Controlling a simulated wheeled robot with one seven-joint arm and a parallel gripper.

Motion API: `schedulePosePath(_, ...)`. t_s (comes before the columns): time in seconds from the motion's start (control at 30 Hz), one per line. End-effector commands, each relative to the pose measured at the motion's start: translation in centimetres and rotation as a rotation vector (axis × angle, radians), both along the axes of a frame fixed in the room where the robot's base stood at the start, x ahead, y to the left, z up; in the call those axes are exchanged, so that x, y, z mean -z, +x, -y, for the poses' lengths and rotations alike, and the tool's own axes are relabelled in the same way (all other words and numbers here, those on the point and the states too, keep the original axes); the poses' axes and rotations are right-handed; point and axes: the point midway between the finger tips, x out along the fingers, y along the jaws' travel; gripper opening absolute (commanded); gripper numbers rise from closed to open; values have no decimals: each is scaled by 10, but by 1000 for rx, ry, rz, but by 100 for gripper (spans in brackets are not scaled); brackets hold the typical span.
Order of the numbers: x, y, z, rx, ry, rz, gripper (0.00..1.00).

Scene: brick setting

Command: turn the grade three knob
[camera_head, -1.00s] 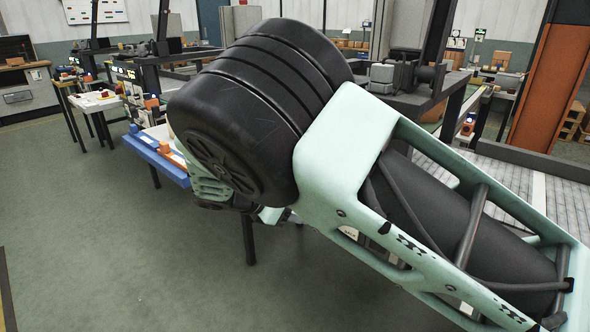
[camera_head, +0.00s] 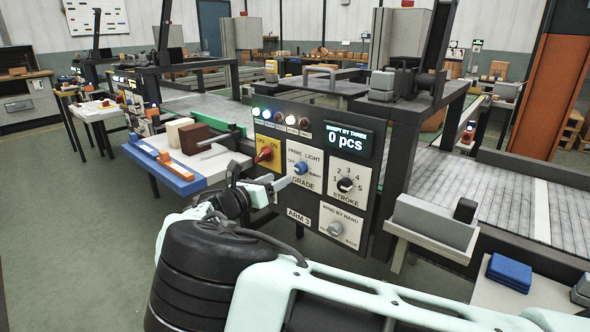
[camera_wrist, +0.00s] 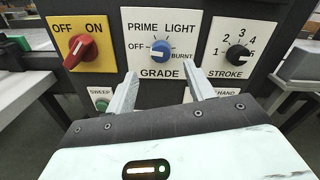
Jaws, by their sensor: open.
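The blue grade knob (camera_head: 300,168) sits on a white plate marked GRADE, with the words OFF, PRIME, LIGHT and BURNT around it. The panel is labelled ARM 3. In the wrist view the knob (camera_wrist: 161,50) is straight ahead at top centre, and its pale pointer appears to face left, towards OFF. My gripper (camera_wrist: 161,77) is open and empty, its two pale fingers parted just below and in front of the knob, apparently not touching it. In the head view my gripper (camera_head: 282,184) is at the panel's left, low beside the grade plate.
A red on/off switch (camera_wrist: 81,48) on a yellow plate is left of the knob. A black stroke knob (camera_wrist: 238,54) is right, and a wind-by-hand knob (camera_head: 336,229) lower. A tray (camera_head: 165,172) with blocks juts out at left; a grey shelf (camera_head: 432,238) juts out at right.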

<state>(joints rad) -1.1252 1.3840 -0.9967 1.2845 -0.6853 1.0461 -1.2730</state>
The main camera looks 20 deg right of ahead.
Motion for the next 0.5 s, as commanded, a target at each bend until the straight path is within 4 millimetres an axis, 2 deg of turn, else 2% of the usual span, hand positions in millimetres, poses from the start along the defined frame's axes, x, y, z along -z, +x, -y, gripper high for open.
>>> schedulePosePath(0.1,-1,14,23,4,0,0,53)
schedulePosePath(0.23,0,28,43,3,0,0,53)
schedulePosePath(0.5,0,44,66,0,1,0,53)
